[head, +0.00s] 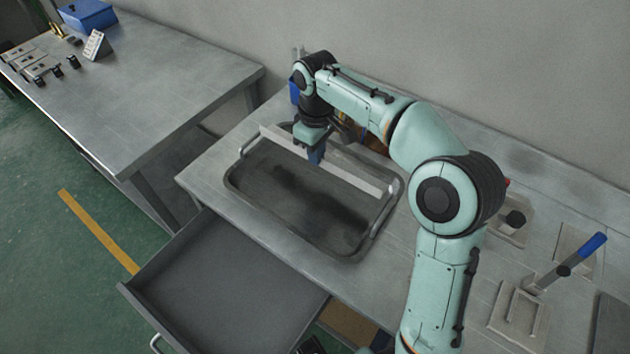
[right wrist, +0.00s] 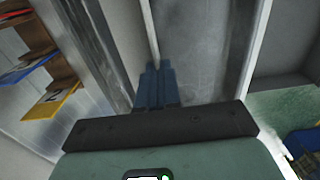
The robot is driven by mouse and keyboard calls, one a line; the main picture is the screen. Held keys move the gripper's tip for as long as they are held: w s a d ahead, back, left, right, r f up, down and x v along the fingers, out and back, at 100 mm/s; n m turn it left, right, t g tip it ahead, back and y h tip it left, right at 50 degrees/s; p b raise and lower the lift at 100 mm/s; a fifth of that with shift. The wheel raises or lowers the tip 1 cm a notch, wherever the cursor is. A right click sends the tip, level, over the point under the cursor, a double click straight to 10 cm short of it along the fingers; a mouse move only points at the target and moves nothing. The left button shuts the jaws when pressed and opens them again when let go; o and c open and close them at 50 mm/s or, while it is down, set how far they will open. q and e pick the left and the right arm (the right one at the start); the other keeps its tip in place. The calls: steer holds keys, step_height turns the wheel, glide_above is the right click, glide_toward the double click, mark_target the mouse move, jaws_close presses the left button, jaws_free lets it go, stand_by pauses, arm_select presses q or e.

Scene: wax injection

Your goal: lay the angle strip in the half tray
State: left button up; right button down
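The angle strip (head: 350,174) is a long pale-grey bar along the far side of the half tray. The half tray (head: 238,192) is a shallow grey metal tray with a dark, stained floor and wire handles, set at the worktop. My right gripper (head: 316,157) points down at the strip, left of its middle. In the right wrist view its blue fingers (right wrist: 156,86) are close together, with the strip's thin edge (right wrist: 151,32) running between them. Whether the strip touches the tray floor is hard to tell. My left gripper is not in view.
An open, empty drawer (head: 225,285) juts out below the tray. A clamp with a blue handle (head: 592,245) and flat plates stand at the right. Another table (head: 150,85) at the left holds a blue bin (head: 88,15) and small parts. A wall stands behind.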

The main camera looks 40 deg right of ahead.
mark_target(316, 188)
step_height(316, 188, down, 9)
steer(key=shift+f+b, duration=0.2)
steer(key=shift+b, duration=0.5)
steer(key=shift+f, duration=0.1)
steer(key=c, duration=1.3)
jaws_free()
steer(key=shift+c, duration=0.2)
step_height(316, 188, up, 12)
steer(key=shift+r+p, duration=0.15)
steer(key=shift+p, duration=1.05)
